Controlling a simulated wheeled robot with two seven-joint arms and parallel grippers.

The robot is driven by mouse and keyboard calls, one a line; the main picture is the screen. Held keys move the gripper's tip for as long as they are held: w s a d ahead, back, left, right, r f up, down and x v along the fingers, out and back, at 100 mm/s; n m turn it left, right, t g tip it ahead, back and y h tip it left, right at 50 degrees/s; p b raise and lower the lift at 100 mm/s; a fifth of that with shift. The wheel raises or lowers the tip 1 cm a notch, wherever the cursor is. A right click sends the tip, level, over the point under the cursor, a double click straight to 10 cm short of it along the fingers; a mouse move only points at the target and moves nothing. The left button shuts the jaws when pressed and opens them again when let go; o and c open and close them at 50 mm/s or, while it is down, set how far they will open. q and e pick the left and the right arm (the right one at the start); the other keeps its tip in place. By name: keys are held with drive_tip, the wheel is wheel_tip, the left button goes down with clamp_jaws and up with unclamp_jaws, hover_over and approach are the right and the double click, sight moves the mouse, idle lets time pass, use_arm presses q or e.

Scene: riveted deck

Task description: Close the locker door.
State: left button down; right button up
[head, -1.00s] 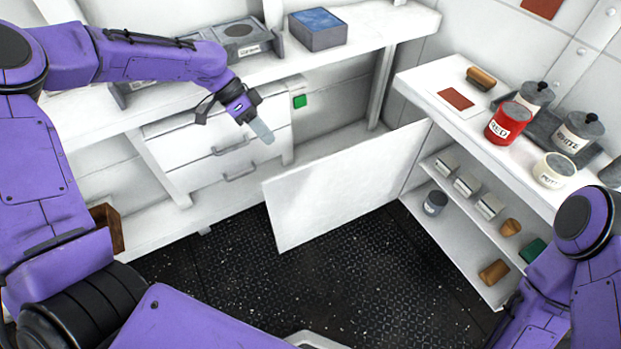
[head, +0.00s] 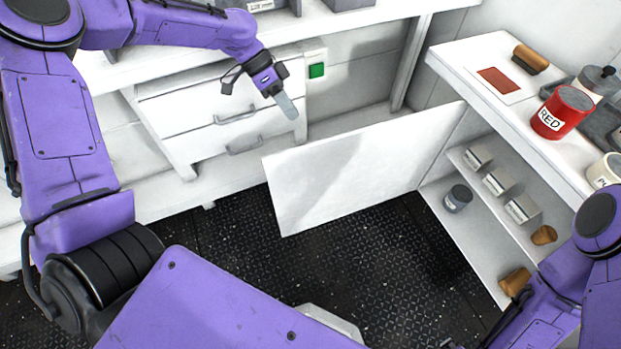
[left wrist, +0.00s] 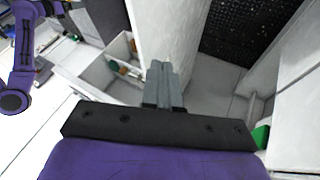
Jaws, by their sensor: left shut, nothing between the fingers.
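The locker door (head: 365,165) is a plain white panel standing open, swung out over the dark floor from the shelved locker (head: 463,222) on the right. Its near face bears a soft shadow. My left gripper (head: 287,105) is shut and empty, with its grey fingers pointing down, above and behind the door's free end in the head view. In the left wrist view, the shut fingers (left wrist: 164,85) overlap the pale door panel (left wrist: 168,35); I cannot tell whether they touch it. My right arm shows at the lower right, but its gripper is out of view.
The locker's shelves hold white boxes, a grey jar (head: 458,198) and brown pieces. A red can (head: 563,112) stands on its top. White drawers (head: 215,115) and a green button (head: 316,70) are behind my left gripper. Dark floor (head: 390,260) in front of the door is clear.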

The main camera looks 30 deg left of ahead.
use_arm(q)
drive_tip(key=b, duration=1.2)
approach(310, 171)
drive_tip(key=w+a+f, duration=0.2)
drive_tip(key=w+f, duration=0.1)
drive_tip(key=f, duration=0.3)
drive_tip(key=x, duration=0.5)
drive_tip(key=b+x, duration=0.1)
drive_tip(key=x, duration=0.4)
drive_tip(key=shift+w+d+r, duration=0.15)
drive_tip(key=shift+w, duration=0.05)
